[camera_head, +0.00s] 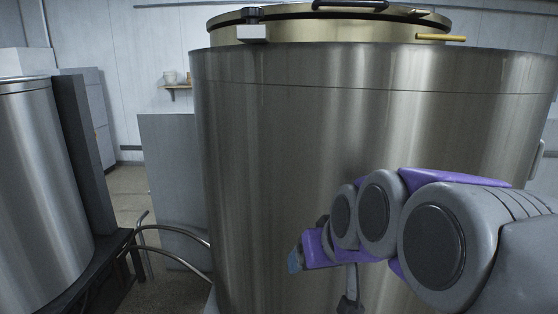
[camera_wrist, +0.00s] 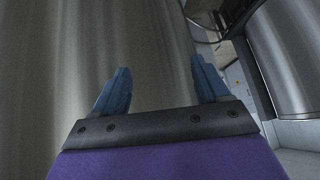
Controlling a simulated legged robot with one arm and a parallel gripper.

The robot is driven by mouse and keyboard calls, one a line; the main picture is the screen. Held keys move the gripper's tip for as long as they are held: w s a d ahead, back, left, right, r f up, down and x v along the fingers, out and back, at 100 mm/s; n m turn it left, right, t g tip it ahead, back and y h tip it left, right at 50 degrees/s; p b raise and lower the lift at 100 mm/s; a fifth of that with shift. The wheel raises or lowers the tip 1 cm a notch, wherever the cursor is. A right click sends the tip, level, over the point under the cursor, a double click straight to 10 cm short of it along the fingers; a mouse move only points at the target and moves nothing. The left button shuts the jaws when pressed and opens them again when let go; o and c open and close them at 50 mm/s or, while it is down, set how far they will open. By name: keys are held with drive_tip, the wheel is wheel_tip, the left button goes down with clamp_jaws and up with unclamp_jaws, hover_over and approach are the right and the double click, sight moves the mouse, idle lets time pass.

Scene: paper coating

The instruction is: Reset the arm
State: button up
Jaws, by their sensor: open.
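My gripper (camera_wrist: 158,88) shows in the wrist view with its two blue fingers spread apart and nothing between them. In the head view my gripper (camera_head: 294,261) is at the end of my grey and purple arm, low and right of the middle, in front of a large steel tank (camera_head: 290,150). The steel tank (camera_wrist: 60,60) also fills the left and middle of the wrist view behind the fingers. I cannot tell the exact gap between the fingers and the tank wall.
A brass-coloured lid (camera_head: 330,28) with a yellow handle (camera_head: 441,37) tops the tank. A second steel tank (camera_head: 35,180) stands at the left on a dark frame. Curved pipes (camera_head: 172,233) run between the tanks. A small wall shelf (camera_head: 178,87) hangs behind. Some floor (camera_head: 128,185) is bare between the tanks.

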drive_tip(key=s+d+f+m+g+h+b, duration=0.1)
drive_tip(key=s+d+f+g+b, duration=0.1)
drive_tip(key=s+f, duration=1)
drive_tip(key=s+d+f+m+g+h+b, duration=0.1)
drive_tip(key=s+d+f+g, duration=0.4)
drive_tip(key=s+f, duration=0.8)
drive_tip(key=shift+d+f+g+h+b, duration=0.2)
drive_tip(key=shift+f+g+h+b, duration=0.15)
drive_tip(key=shift+g+b, duration=0.4)
